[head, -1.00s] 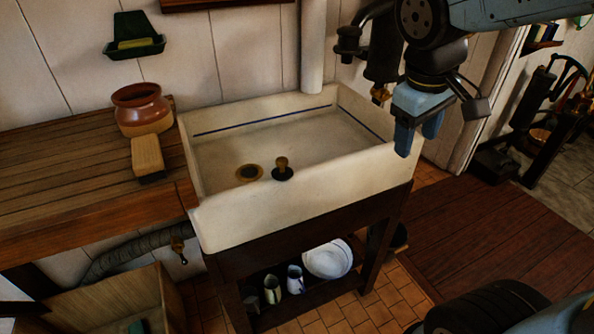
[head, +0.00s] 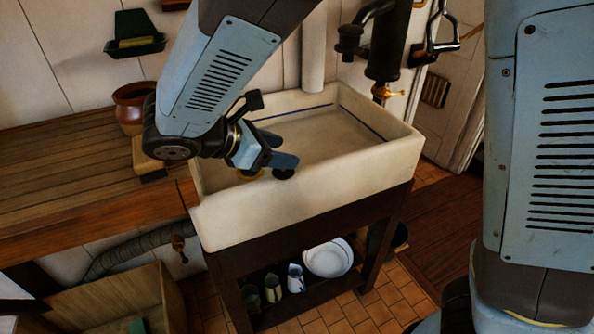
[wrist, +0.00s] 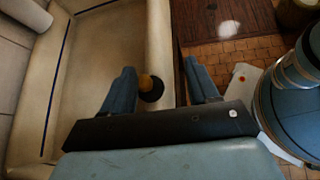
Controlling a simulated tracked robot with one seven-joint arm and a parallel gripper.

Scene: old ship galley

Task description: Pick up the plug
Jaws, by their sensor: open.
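In the wrist view the plug (wrist: 153,91) appears between my gripper's two blue fingers (wrist: 160,70), close beside the left one. The fingers are apart and hold nothing. I cannot tell whether the left finger touches the knob.
On the wooden counter (head: 70,165) at left stand a brown pot (head: 130,105) and a wooden block or brush (head: 145,160). A black pump with a brass tap (head: 385,93) is behind. The sink's right half is clear.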

